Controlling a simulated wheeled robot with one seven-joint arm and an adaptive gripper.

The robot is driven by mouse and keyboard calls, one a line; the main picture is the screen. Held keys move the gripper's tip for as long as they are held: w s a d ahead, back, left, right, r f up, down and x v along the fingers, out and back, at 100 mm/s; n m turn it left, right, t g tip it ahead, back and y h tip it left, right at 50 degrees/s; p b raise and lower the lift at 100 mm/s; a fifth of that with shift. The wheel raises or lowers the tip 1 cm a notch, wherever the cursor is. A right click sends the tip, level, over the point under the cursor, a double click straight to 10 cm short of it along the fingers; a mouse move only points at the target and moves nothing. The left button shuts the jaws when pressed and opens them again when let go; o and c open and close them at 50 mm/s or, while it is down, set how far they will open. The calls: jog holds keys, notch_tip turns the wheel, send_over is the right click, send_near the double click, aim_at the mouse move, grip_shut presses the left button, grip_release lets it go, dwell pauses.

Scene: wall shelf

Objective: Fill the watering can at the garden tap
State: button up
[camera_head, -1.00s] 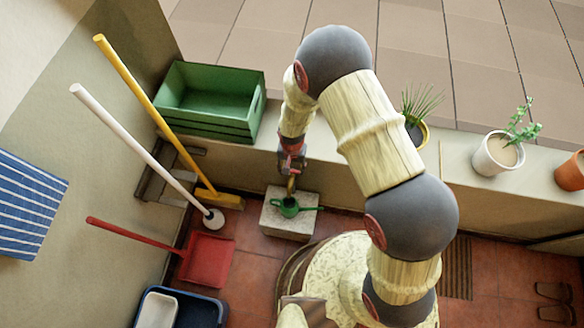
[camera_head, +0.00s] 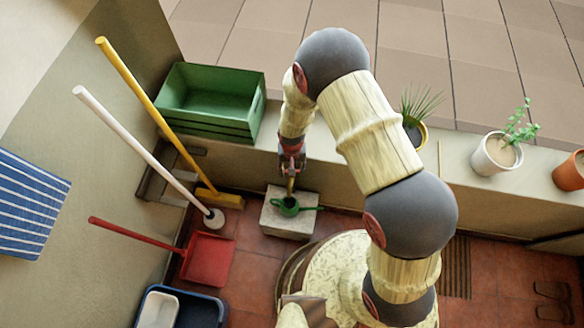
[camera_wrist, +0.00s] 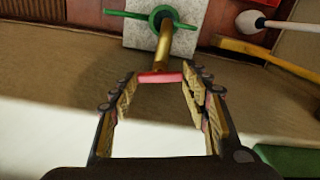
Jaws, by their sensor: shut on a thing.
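The green watering can (camera_head: 288,208) stands on a pale stone block (camera_head: 278,226) at the foot of the low wall. In the wrist view the can (camera_wrist: 133,14) shows its round opening below the end of the brass tap spout (camera_wrist: 163,48). The spout (camera_head: 290,186) also shows in the head view. A red tap handle (camera_wrist: 160,77) lies crosswise between my fingertips. My gripper (camera_wrist: 160,84) is shut on this handle, with the fingers at its two ends. In the head view my gripper (camera_head: 291,165) is small and partly hidden. I cannot tell whether water runs.
A green crate (camera_head: 210,98) and potted plants (camera_head: 497,153) stand on the wall ledge. A yellow broom (camera_head: 150,108), a white-handled plunger (camera_head: 145,150) and a red dustpan (camera_head: 208,259) are at the left. A blue tub (camera_head: 209,307) stands below them.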

jog(key=o, duration=1.2)
jog(key=shift+c, duration=0.2)
notch_tip(320, 180, up, 12)
